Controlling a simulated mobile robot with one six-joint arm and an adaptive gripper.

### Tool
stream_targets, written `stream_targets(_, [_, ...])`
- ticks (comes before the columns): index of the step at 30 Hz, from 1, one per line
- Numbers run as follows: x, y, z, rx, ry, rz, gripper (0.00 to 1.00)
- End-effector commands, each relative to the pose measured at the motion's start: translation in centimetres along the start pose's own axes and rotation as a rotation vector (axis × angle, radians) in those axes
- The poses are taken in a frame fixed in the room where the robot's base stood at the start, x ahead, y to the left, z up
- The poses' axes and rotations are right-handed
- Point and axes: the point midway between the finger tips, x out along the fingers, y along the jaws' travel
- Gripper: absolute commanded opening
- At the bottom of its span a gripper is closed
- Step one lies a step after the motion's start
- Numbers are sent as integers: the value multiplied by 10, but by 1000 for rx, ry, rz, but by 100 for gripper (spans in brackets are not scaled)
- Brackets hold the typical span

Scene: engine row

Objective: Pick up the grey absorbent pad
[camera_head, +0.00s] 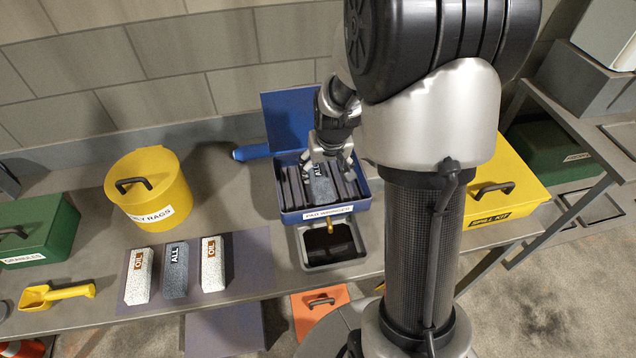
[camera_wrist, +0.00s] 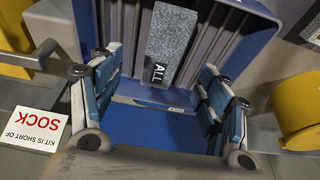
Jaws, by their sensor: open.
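A grey speckled pad marked ALL (camera_head: 322,187) lies in the open blue box (camera_head: 291,216), on its dark ribbed inside. It also shows in the wrist view (camera_wrist: 172,45), top centre, with its lettered end toward my gripper. My gripper (camera_head: 326,164) is over the box at the pad's far end, its fingers spread. In the wrist view my open gripper (camera_wrist: 160,108) has one finger at each side, with the pad between and beyond them, touching neither. A second grey pad marked ALL (camera_head: 175,270) lies on a dark mat (camera_head: 255,245) between two white OIL pads (camera_head: 138,275) (camera_head: 213,264).
The blue lid (camera_head: 288,118) stands raised behind the box. A brass tap (camera_head: 331,222) and dark tray (camera_head: 334,246) are in front. A yellow drum (camera_head: 150,190) stands left; a yellow spill kit case (camera_head: 500,185) stands right. A SOCK card (camera_wrist: 35,130) shows in the wrist view.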

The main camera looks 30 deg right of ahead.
Motion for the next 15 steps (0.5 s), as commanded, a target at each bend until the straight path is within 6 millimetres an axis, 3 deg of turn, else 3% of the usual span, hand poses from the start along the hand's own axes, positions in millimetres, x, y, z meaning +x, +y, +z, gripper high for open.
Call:
stream_targets(3, [19, 0, 0, 0, -1, 0, 70])
stream_targets(10, [33, -2, -1, -1, -1, 0, 70])
stream_targets(15, [61, -7, -4, -2, -1, -1, 70])
